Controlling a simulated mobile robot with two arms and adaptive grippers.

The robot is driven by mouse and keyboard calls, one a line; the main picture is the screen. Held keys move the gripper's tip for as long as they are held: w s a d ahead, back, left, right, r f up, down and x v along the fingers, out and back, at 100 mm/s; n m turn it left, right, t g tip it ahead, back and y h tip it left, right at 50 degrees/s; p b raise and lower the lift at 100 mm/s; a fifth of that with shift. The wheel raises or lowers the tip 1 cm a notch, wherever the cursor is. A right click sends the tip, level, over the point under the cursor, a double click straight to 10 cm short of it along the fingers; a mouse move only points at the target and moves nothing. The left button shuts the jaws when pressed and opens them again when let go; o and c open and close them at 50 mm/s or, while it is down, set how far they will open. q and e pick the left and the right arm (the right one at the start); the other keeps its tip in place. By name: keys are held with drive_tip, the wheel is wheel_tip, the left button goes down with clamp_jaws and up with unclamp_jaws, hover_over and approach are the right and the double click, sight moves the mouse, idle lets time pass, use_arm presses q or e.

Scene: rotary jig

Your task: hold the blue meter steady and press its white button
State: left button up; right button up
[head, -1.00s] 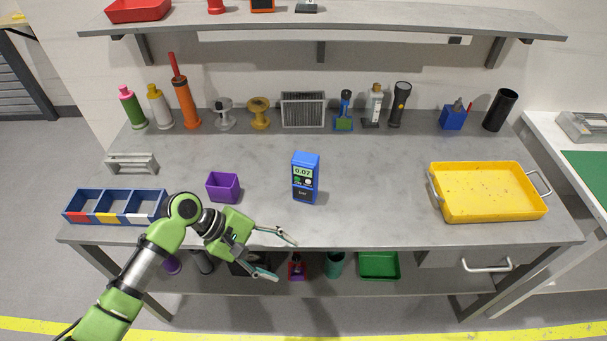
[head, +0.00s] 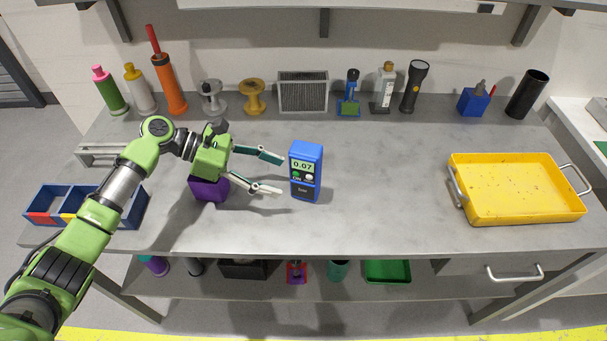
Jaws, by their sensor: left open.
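The blue meter (head: 305,171) stands upright on the grey workbench, its face toward me. Its display reads 0.07. Below the display are a green button and a white button (head: 309,177). My left gripper (head: 280,174) is open, just to the left of the meter, with its fingers pointing right toward it. One fingertip is near the meter's upper left side and the other lies lower, near its lower left. I see no clear contact. My right gripper is not in view.
A purple bin (head: 209,190) sits under and behind my left gripper. A blue divided tray (head: 133,212) is at the left. A yellow tray (head: 515,208) stands at the right. Spools, bottles and a flashlight (head: 414,87) line the back. The bench right of the meter is clear.

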sight(301, 184)
use_arm(q)
drive_tip(key=b+x, duration=0.1)
drive_tip(key=x, duration=0.1)
drive_tip(key=b+x, duration=0.2)
drive_tip(key=shift+f, duration=0.45)
drive_tip(key=d+p, duration=0.2)
drive_tip(key=shift+d+f, duration=0.2)
drive_tip(key=shift+d, duration=0.05)
drive_tip(key=shift+d+f, duration=0.35)
drive_tip(key=shift+d, duration=0.05)
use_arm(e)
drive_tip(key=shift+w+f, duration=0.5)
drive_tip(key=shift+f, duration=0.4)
use_arm(q)
drive_tip(key=c, duration=1.1)
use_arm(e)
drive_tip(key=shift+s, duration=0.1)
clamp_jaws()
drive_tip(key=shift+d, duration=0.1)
